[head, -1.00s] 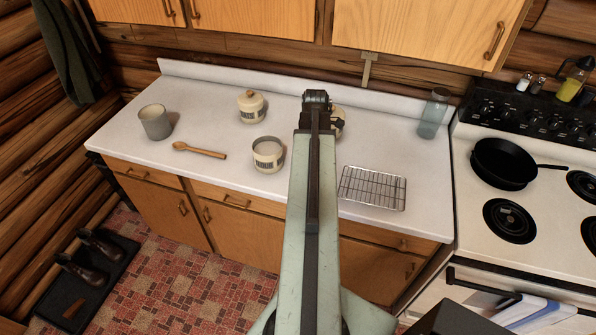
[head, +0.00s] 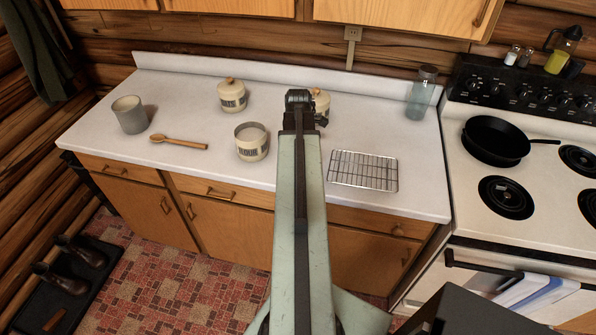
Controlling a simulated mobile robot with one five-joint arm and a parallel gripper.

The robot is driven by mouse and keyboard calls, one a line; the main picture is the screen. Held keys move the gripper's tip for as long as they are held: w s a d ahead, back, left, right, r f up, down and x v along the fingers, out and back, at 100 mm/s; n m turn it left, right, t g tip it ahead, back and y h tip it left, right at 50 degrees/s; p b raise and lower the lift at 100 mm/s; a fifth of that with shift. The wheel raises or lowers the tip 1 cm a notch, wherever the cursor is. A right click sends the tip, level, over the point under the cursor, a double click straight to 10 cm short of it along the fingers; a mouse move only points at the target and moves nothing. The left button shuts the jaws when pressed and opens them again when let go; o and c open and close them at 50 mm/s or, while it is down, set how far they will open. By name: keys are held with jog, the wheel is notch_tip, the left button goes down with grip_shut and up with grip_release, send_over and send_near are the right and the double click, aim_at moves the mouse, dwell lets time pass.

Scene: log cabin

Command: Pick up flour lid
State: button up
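A cream flour canister (head: 252,145) stands open on the white counter, with pale contents showing at its top. I see no separate lid lying loose. A lidded cream canister (head: 231,97) with a brown knob stands behind it to the left. Another cream object (head: 322,101) with a brown knob is partly hidden behind my arm's end; I cannot tell if it is a whole canister or a lid. My gripper (head: 300,103) is at the arm's far end above the counter, right of the flour canister. Its fingers are not clear from here.
On the counter (head: 110,150) are a grey cup (head: 130,116), a wooden spoon (head: 178,142), a wire rack (head: 363,171) and a glass jar (head: 421,95). The stove (head: 470,170) with a black pan (head: 495,141) stands right. Upper cabinets (head: 400,18) hang above the back.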

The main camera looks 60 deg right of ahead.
jog(key=shift+r, duration=0.1)
jog(key=c, duration=1.6)
jog(key=shift+s+a, duration=0.1)
